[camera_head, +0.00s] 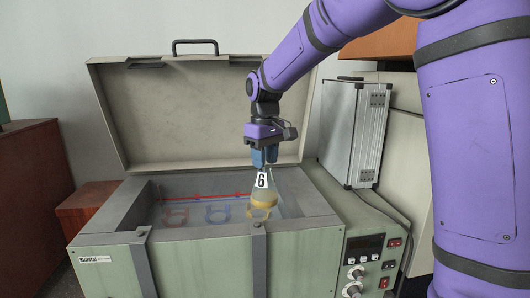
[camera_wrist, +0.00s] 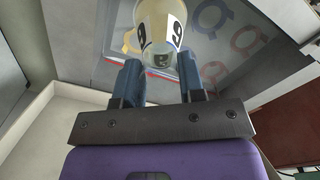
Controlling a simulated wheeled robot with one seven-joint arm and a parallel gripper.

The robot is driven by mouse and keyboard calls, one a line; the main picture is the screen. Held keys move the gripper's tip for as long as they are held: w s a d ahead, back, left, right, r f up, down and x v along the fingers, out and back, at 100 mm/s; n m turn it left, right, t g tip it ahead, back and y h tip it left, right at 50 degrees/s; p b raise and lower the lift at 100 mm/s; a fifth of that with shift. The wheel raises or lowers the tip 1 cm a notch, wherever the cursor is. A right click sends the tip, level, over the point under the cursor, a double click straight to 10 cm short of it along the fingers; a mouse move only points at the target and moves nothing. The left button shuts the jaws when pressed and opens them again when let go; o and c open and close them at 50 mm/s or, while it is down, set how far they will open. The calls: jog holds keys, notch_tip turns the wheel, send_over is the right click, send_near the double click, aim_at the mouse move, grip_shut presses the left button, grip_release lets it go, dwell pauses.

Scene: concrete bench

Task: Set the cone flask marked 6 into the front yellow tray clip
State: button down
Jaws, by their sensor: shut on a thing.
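The cone flask marked 6 (camera_head: 264,199) is clear, with yellow contents and a white label. It hangs roughly upright below my gripper (camera_head: 264,163), whose blue fingers are shut at its neck. In the wrist view the flask (camera_wrist: 160,22) shows between and beyond the fingers of my gripper (camera_wrist: 160,75). A yellow clip (camera_head: 257,214) shows just below the flask in the tray, partly hidden by it. I cannot tell whether the flask's base touches the clip. A yellow part also shows left of the flask in the wrist view (camera_wrist: 130,42).
A silver case (camera_head: 347,130) is at the right, beyond the control panel (camera_head: 365,248).

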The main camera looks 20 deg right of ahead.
aim_at(265, 171)
jog(key=shift+f, duration=6.4)
jog(key=shift+c, duration=0.4)
grip_release()
jog(key=shift+r, duration=4.5)
